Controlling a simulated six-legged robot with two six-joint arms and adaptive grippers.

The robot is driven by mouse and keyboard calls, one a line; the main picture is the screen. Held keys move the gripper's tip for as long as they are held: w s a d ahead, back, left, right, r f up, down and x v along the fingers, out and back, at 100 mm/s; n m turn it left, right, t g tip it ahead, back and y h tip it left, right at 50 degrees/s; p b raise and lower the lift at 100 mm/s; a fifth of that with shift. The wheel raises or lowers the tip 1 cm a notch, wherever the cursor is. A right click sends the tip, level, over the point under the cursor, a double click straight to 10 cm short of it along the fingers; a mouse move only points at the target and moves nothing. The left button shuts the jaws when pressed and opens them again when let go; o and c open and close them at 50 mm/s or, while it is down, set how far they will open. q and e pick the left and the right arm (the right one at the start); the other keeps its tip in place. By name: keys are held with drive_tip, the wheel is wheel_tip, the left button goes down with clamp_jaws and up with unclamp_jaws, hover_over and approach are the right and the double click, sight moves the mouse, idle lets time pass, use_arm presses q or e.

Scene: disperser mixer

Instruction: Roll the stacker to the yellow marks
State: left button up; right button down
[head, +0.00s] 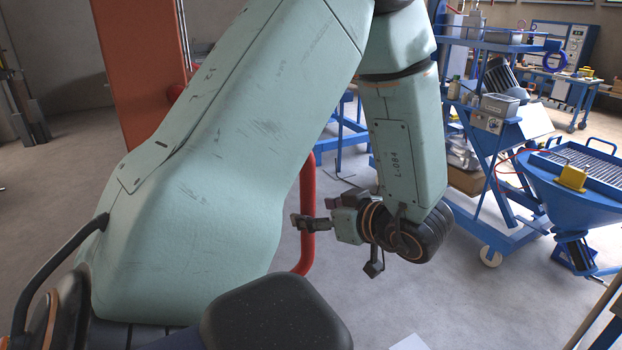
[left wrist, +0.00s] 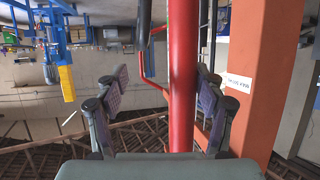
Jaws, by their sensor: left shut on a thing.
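The stacker shows as an orange-red upright mast (head: 140,70) at the upper left of the head view, partly hidden by my left arm. Its red tubular handle (head: 307,185) curves down behind the arm. My left gripper (head: 311,223) is shut on this handle. In the left wrist view the red handle (left wrist: 183,80) runs upright between the finger pads of the gripper (left wrist: 163,82), closer to the right pad. The orange mast (left wrist: 262,80) with a white label stands to the right there. I see no yellow marks on the floor. My right gripper is not in view.
A blue lift frame with a trolley wheel (head: 491,256) and a blue hopper (head: 575,190) with a yellow block (head: 573,177) stand at the right. A blue workbench (head: 560,80) is farther back. Grey floor (head: 400,295) is open in front of the lift frame.

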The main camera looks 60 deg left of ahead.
use_arm(q)
drive_tip(key=v, duration=0.8)
drive_tip(key=shift+w, duration=0.35)
idle(0.6)
drive_tip(key=shift+a, duration=0.15)
drive_tip(key=shift+s, duration=0.1)
